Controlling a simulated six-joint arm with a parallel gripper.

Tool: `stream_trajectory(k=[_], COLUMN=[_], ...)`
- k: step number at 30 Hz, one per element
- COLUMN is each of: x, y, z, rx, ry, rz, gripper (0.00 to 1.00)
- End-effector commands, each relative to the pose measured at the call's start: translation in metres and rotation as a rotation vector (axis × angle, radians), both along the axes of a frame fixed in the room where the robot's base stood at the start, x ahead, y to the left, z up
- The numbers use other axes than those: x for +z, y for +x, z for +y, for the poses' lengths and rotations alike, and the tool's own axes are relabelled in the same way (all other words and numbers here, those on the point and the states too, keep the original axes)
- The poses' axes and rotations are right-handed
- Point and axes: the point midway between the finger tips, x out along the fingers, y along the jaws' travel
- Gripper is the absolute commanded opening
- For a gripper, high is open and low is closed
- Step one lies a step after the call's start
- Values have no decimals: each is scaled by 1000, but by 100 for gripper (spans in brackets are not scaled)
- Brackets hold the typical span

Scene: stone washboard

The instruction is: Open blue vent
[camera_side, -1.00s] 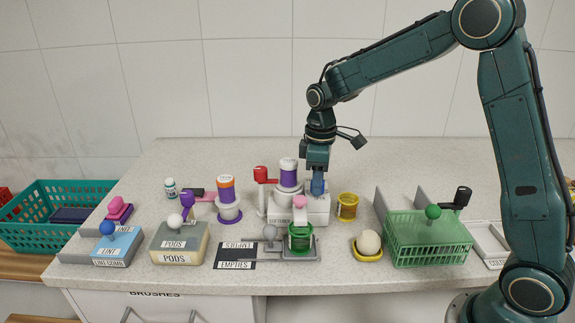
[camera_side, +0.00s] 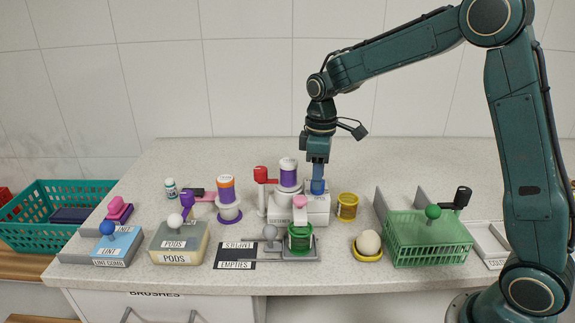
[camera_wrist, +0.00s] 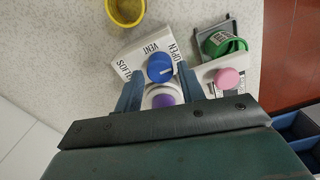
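The blue vent knob (camera_side: 318,187) sits on top of a white housing (camera_side: 316,212). In the wrist view the knob (camera_wrist: 159,67) has a pale line on its face, lying toward the side with the word OPEN. The housing's label (camera_wrist: 150,50) also reads VENT, with another word at the left. My gripper (camera_side: 318,178) points straight down just above the knob. In the wrist view its two fingers (camera_wrist: 160,88) are spread apart, with no object clamped between them. The side view does not clearly show the gap between fingertips and knob.
A purple spool (camera_side: 288,172) and a red-handled valve (camera_side: 261,175) stand close left of the knob. A pink knob (camera_side: 300,201) and green cup (camera_side: 300,238) are in front. A yellow cup (camera_side: 347,206) is at the right. The counter behind is clear.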

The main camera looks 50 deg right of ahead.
Motion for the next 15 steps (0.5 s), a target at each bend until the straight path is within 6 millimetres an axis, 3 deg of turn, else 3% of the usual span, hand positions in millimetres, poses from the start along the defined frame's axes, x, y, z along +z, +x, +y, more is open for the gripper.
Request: stream_trajectory(k=[15], x=[85], y=[1], z=[0], rx=[1], ry=[-1], rz=[-6], gripper=[39])
